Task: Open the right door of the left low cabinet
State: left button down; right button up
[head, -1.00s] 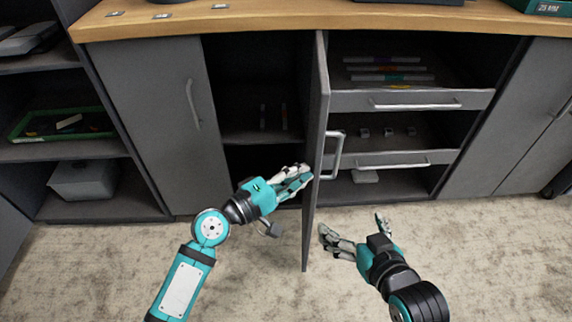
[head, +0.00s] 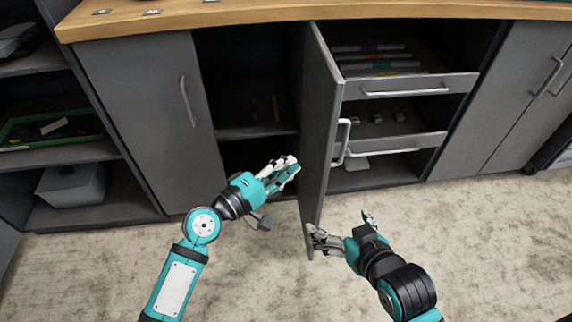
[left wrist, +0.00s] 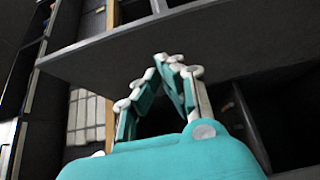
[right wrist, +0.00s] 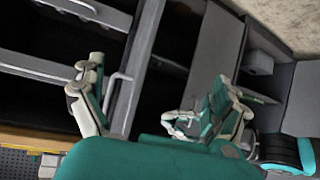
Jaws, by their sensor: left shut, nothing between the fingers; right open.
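The right door (head: 322,120) of the left low cabinet stands swung out, seen nearly edge-on in the head view. Its bar handle (head: 342,142) is on the face toward the right; it also shows in the right wrist view (right wrist: 116,95). The cabinet's left door (head: 150,115) is closed. My left gripper (head: 292,166) is shut and empty, left of the open door, on its inner side. My right gripper (head: 338,226) is open and empty, right of the door near its lower edge. In the head view its fingers overlap the door's bottom corner; I cannot tell if they touch.
Right of the door is an open bay with an upper drawer (head: 420,87) and a lower drawer (head: 395,148) partly out. An open shelf with a green tray (head: 52,130) and a grey bin (head: 72,185) stands at left. The carpet (head: 480,250) in front is clear.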

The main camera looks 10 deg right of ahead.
pick_arm(q)
jog(key=s+d+v, duration=0.1)
jog(key=v, duration=0.8)
jog(key=shift+s+a, duration=0.35)
jog(key=shift+s, duration=0.05)
